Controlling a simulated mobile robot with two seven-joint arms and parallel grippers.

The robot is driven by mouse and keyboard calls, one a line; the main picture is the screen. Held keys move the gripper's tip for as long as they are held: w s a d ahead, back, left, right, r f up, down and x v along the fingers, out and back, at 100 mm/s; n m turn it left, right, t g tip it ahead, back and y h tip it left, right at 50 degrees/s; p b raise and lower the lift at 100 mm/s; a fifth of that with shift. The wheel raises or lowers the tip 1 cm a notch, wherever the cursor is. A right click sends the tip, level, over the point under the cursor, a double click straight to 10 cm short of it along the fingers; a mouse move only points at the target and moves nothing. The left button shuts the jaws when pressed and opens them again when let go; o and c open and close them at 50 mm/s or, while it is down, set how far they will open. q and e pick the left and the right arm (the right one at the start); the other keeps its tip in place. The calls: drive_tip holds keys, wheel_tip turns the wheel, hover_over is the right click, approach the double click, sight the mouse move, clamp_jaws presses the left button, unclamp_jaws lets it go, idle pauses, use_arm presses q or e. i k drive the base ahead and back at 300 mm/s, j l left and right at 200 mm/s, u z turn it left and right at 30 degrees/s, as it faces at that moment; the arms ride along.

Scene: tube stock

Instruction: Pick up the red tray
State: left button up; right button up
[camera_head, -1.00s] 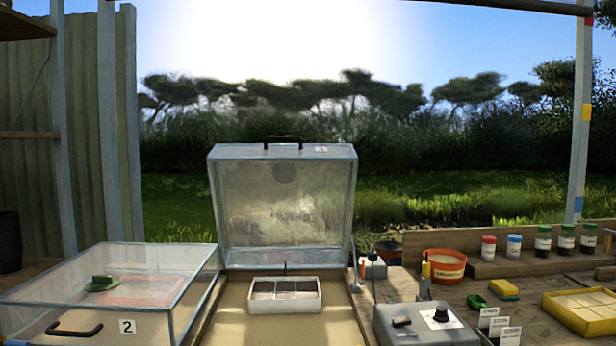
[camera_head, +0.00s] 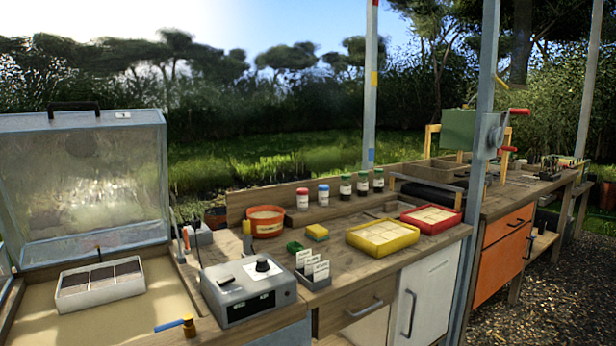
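The red tray (camera_head: 430,219) sits on the wooden bench, toward the right end of this bench section and right of the yellow tray (camera_head: 383,237). It has a red rim and pale square cells inside. Its near right corner lies close to the bench's front edge. Neither of my grippers shows in the head view.
A wooden rack rail (camera_head: 425,190) stands behind the red tray. A blue-grey post (camera_head: 478,170) rises just right of it. Several capped jars, an orange tub (camera_head: 266,222) and a grey control box (camera_head: 247,290) are further left. A white cupboard door (camera_head: 425,295) is below.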

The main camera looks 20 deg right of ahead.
sight(431, 221)
drive_tip(key=z, duration=1.3)
drive_tip(key=u, duration=0.55)
drive_tip(key=i+l+u, duration=0.4)
drive_tip(key=l+u, duration=0.25)
drive_tip(key=i+l+u, duration=0.1)
drive_tip(key=l, duration=0.25)
drive_tip(key=i+l+u, duration=0.1)
drive_tip(key=l, duration=0.3)
drive_tip(key=i+l+u, duration=0.1)
drive_tip(key=l, duration=0.3)
drive_tip(key=i+l+u, duration=0.1)
drive_tip(key=l, duration=0.3)
drive_tip(key=i+l, duration=0.1)
drive_tip(key=l, duration=0.4)
drive_tip(key=i+l, duration=0.15)
drive_tip(key=l, duration=0.35)
drive_tip(key=i+l, duration=0.1)
drive_tip(key=l, duration=0.45)
drive_tip(key=u, duration=0.05)
